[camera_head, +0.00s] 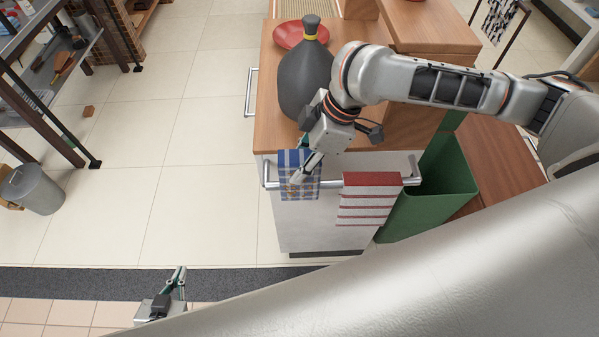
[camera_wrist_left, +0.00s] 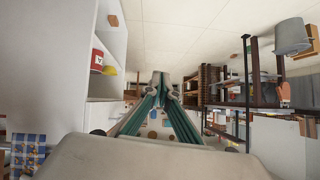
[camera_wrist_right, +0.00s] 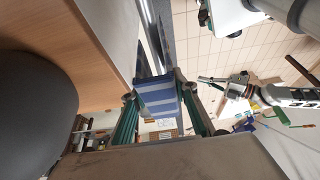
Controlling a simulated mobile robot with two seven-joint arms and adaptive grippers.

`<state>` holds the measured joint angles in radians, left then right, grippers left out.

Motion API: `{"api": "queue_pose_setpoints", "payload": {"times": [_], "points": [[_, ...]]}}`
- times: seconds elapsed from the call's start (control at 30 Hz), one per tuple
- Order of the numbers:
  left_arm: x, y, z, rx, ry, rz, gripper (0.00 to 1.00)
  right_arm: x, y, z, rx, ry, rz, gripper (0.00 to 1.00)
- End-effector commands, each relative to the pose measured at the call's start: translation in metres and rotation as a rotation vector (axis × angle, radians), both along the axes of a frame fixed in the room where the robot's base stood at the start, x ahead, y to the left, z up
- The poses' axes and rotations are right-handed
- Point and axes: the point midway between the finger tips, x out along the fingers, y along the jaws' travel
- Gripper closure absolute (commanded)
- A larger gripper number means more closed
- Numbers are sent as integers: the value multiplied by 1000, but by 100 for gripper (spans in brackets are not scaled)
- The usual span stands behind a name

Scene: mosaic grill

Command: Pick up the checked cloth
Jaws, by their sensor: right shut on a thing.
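The blue-and-white checked cloth (camera_head: 290,159) hangs over the metal rail at the left end of the counter front. My right gripper (camera_head: 302,175) reaches down to it from above and is shut on it. In the right wrist view the cloth (camera_wrist_right: 158,97) sits between the two fingers of my right gripper (camera_wrist_right: 157,88). The cloth also shows at the lower left of the left wrist view (camera_wrist_left: 27,150). My left gripper (camera_head: 178,276) is low at the bottom of the head view, away from the cloth. Its fingertips meet in the left wrist view (camera_wrist_left: 160,80), with nothing seen between them.
A red-and-white striped cloth (camera_head: 368,200) hangs on the same metal rail (camera_head: 330,181). A dark vase (camera_head: 303,80) and a red plate (camera_head: 290,34) stand on the wooden counter (camera_head: 266,110). A green bin (camera_head: 435,195) is to the right. Floor at left is mostly clear.

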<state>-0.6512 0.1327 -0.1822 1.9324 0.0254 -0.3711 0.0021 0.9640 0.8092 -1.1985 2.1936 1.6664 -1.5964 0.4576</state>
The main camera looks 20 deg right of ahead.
Motion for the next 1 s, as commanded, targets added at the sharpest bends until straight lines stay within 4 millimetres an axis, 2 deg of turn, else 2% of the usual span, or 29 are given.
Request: {"api": "queue_pose_setpoints", "payload": {"times": [0.03, 0.2, 0.5, 0.73, 1.0], "points": [[-2, 1, -1, 2, 7, 2, 100, 1, 0, 12, -1, -5, 1, 93], [-7, 2, -5, 3, 25, 8, 100, 1, 0, 42, 0, -5, 0, 93], [-9, 1, -6, -4, 30, 19, 100, 1, 0, 84, -1, -3, 1, 93], [-9, 2, -6, -3, 29, 18, 100, 0, 0, 102, 0, -1, 0, 93], [-7, 5, -5, 5, 25, 12, 100, 0, 0, 104, -1, 0, 0, 93]]}}
